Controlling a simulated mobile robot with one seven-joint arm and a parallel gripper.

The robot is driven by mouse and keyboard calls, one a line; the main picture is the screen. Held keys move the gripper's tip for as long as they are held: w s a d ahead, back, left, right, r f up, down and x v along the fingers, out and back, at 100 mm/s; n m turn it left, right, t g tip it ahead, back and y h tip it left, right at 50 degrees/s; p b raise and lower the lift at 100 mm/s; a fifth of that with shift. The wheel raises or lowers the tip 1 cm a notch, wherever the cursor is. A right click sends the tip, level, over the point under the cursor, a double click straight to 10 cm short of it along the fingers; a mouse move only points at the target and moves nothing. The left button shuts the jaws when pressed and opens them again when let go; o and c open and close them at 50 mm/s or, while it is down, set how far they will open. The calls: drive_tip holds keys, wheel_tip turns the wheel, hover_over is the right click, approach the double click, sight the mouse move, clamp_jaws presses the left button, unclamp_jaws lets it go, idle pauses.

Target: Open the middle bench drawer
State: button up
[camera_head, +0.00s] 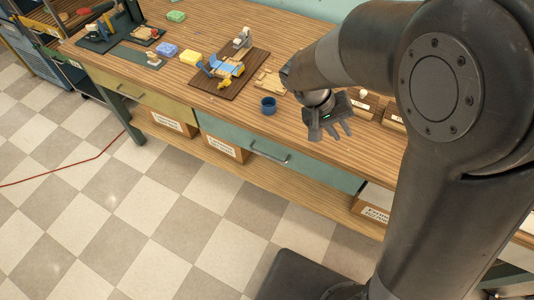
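The long wooden workbench (165,65) has a teal drawer front (225,130) in the middle, with a grey bar handle (270,154). The teal front looks flush with the bench, so the drawer appears shut. My gripper (328,134) hangs above the bench's front edge, up and to the right of the handle and apart from it. Its fingers are spread and it looks open and empty. My arm hides part of the bench on the right.
A yellowish drawer (155,102) is to the left. A blue cup (268,105) stands near the front edge, left of my gripper. A brown board (212,87) with a yellow-blue device lies farther left. Labelled boxes (226,150) sit on the lower shelf. The checkered floor (150,215) in front is clear.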

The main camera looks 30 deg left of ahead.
drive_tip(key=s+a+f+n+t+h, duration=0.3)
drive_tip(key=a+f+n+t, duration=0.15)
drive_tip(key=a+f, duration=0.85)
drive_tip(key=n+t+y, duration=0.3)
drive_tip(key=n+t, duration=0.2)
drive_tip(key=t, duration=0.3)
approach(266, 155)
drive_tip(key=shift+m, duration=0.25)
drive_tip(key=x, duration=1)
drive_tip(key=shift+f, duration=0.3)
clamp_jaws()
